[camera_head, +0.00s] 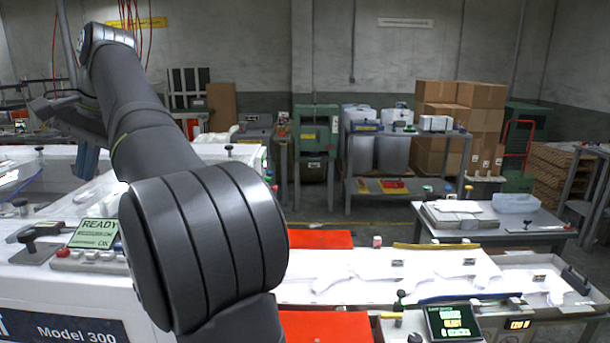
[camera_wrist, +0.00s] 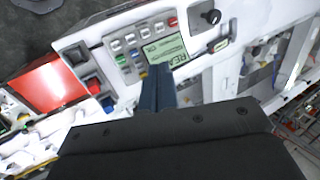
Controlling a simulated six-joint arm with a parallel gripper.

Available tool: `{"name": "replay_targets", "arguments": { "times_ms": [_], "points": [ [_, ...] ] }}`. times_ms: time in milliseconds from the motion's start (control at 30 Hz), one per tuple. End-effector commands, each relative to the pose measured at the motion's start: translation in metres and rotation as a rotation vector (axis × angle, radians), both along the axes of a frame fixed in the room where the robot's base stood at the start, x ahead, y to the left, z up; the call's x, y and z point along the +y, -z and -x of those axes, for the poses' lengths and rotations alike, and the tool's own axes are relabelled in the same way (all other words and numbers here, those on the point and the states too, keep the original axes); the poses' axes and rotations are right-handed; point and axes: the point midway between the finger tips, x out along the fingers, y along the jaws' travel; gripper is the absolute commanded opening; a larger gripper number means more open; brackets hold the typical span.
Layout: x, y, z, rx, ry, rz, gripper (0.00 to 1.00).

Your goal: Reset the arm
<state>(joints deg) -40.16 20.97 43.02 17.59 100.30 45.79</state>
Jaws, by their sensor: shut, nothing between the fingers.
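My arm reaches from the lower middle up to the upper left in the head view. My gripper (camera_head: 86,163) is small and partly hidden by my arm there, at the far left above the white machine (camera_head: 170,290). In the wrist view my gripper's narrow blue-grey fingers (camera_wrist: 158,76) are together with nothing between them. They overlap the lower edge of a control panel's lit display (camera_wrist: 168,52) in the picture. Whether they touch the panel cannot be told.
A READY display (camera_head: 96,234) sits on the white machine. White film sheets (camera_head: 400,272) lie along the work surface at right, near a second display (camera_head: 453,321). Red panels (camera_head: 320,240) show beside it. Cardboard boxes (camera_head: 460,125) and a shelf stand behind open floor.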

Motion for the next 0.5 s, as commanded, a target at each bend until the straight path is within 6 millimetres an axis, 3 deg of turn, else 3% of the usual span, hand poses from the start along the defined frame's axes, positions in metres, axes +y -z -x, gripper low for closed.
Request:
{"name": "replay_targets", "arguments": {
  "times_ms": [500],
  "points": [
    [0.039, 0.093, 0.0, 0.002, -0.003, 0.002, 0.0]
  ]
}}
